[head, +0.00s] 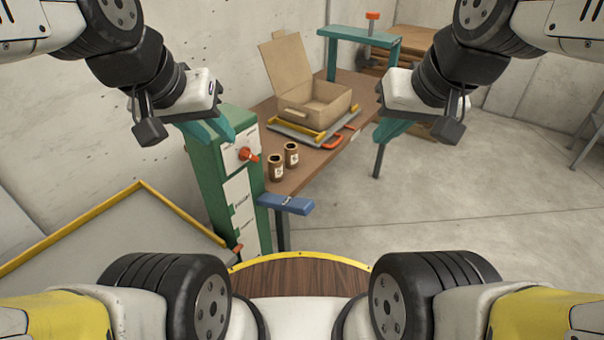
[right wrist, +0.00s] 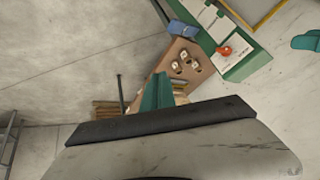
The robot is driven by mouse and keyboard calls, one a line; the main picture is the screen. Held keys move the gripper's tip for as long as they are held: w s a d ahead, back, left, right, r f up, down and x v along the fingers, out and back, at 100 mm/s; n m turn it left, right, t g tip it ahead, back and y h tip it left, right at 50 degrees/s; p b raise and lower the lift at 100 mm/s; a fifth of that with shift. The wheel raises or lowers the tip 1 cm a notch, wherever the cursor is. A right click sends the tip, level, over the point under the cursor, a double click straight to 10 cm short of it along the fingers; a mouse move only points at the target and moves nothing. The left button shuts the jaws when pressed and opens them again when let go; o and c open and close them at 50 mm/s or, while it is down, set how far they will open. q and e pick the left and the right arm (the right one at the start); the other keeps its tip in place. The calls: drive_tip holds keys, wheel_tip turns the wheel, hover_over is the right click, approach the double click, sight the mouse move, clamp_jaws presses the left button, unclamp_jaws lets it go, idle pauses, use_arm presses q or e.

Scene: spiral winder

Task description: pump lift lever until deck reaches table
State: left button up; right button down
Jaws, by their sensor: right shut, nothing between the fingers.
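A grey deck with a yellow rim (head: 140,183) lies at the lower left in the head view. Beside it stands a green post (head: 208,170) with white panels and a red-orange knob (head: 248,155). My right gripper (head: 387,132) is shut and empty, in the air right of the table (head: 310,160), away from the post and bar.
Wooden pallets (head: 410,60) stand behind. The concrete floor at right is free.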

drive_tip(key=r+n+g+h, duration=0.2)
drive_tip(key=n+g, duration=0.4)
drive_tip(key=n, duration=0.9)
hover_over(301, 203)
drive_tip(key=d, duration=0.4)
drive_tip(key=w+a+f+n+g+h, duration=0.1)
drive_tip(key=w+a+f+n+h, duration=0.1)
drive_tip(key=a+n, duration=0.4)
drive_tip(key=w+a+f+n+g+h, duration=0.1)
drive_tip(key=w+a+f+n, duration=0.3)
drive_tip(key=a+n, duration=0.2)
drive_tip(key=shift+a+f+n+g+h, duration=0.2)
drive_tip(key=shift+f+n+g+h, duration=0.2)
drive_tip(key=shift+n, duration=0.2)
drive_tip(key=x, duration=2.4)
